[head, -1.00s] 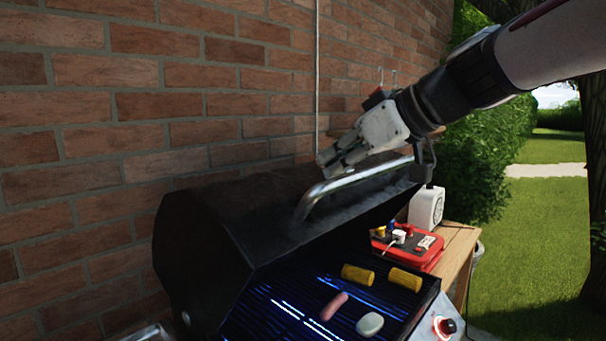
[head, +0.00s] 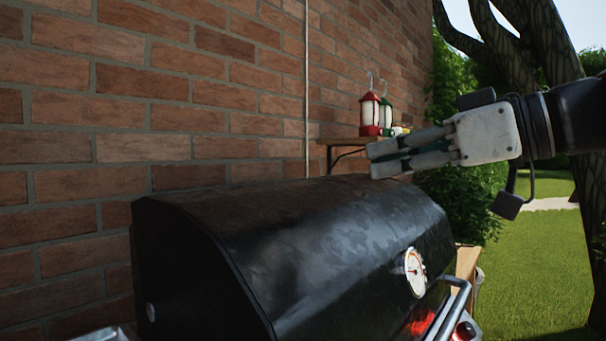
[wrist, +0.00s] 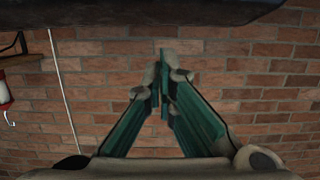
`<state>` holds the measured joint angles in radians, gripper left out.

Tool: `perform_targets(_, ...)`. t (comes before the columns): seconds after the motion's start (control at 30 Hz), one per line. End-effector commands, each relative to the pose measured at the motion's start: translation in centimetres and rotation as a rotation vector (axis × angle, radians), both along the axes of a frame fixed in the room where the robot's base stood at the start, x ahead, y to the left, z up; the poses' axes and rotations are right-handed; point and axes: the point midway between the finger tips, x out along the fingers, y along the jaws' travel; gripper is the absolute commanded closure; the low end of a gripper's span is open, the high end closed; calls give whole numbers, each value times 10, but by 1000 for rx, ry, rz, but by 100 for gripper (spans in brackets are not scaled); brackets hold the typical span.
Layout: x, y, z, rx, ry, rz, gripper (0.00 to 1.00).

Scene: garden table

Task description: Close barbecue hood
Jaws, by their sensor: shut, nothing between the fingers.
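The black barbecue hood (head: 310,240) is down over the grill in the head view, with a round dial on its front. Its silver handle (head: 455,300) is low at the front right, partly cut off by the picture's bottom edge. My gripper (head: 372,158) is above the hood's far right part, apart from the handle, with its fingers pointing left. In the wrist view the gripper (wrist: 164,55) has its fingertips together with nothing between them. The brick wall fills the view beyond them. The grill's cooking surface is hidden under the hood.
A brick wall (head: 210,90) stands behind the barbecue. A wooden shelf (head: 345,143) on it holds a red lantern (head: 371,113) and a green lantern (head: 386,115). A wooden side table (head: 467,262) is right of the barbecue. Grass (head: 530,260) lies open at the right.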

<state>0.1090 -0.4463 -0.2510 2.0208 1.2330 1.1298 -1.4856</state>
Motion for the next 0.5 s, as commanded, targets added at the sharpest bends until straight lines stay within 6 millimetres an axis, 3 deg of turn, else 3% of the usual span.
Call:
perform_targets(0.03, -2, -3, -10, -1, -3, 1, 100)
perform_targets(0.5, -24, -27, -58, -1, -1, 1, 100)
